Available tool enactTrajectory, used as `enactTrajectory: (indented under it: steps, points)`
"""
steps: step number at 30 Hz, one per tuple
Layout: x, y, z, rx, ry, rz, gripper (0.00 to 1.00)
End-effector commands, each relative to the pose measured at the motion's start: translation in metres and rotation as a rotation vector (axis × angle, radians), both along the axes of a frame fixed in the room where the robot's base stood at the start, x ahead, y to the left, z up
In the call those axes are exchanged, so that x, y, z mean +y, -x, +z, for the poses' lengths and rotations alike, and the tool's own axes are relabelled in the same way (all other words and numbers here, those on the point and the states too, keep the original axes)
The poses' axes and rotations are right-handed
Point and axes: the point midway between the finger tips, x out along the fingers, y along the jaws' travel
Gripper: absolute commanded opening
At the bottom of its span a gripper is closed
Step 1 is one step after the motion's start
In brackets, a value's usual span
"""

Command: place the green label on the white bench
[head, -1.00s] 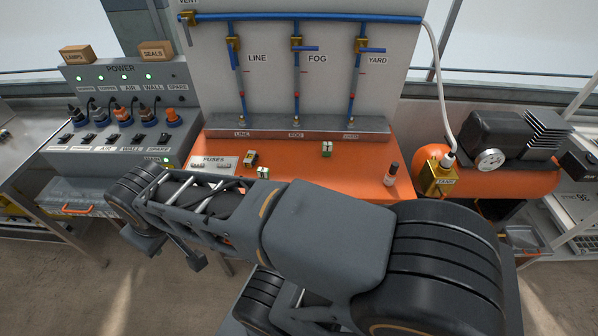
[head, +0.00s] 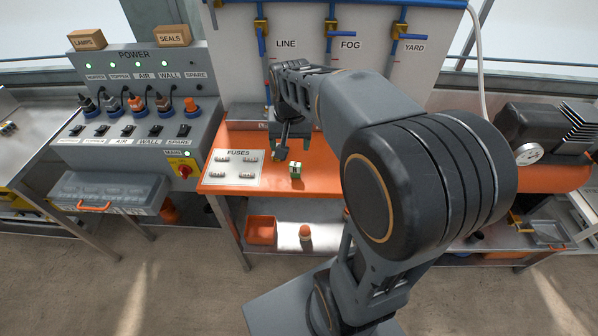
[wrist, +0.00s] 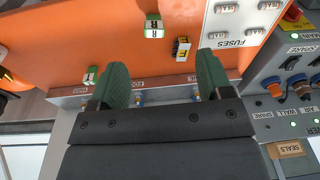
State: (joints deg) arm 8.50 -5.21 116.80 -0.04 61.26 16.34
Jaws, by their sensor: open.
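One block shows in the head view (head: 295,170) near the front edge and in the wrist view (wrist: 153,26). The other green-and-white block (wrist: 91,75) shows in the wrist view beside my left finger; my arm hides it in the head view. I cannot tell which is the green label. My gripper (wrist: 163,84) is open and empty above the back of the worktop, and shows in the head view (head: 283,143). A pale bench (head: 590,203) at the far right may be the white bench.
A yellow-and-black block (wrist: 181,48) lies near the fuse plate (head: 235,180). Valve pipes and a grey ledge stand behind. The grey power box (head: 143,110) is left. A compressor (head: 545,165) is right. An orange bin (head: 261,230) sits on the lower shelf.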

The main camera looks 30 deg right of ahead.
Motion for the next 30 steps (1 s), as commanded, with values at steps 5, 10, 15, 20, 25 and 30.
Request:
enactTrajectory:
  steps: [5,10,15,20,25,30]
  points:
    - [-0.028,-0.035,-0.025,0.080,-0.023,-0.154,0.72]
    - [-0.041,-0.050,-0.042,0.117,-0.032,-0.225,0.72]
    - [-0.043,-0.052,-0.072,0.128,-0.035,-0.241,0.72]
    - [-0.043,-0.052,-0.099,0.124,-0.034,-0.239,0.72]
    - [-0.043,-0.052,-0.118,0.122,-0.034,-0.238,0.72]
    - [-0.043,-0.052,-0.125,0.121,-0.033,-0.238,0.72]
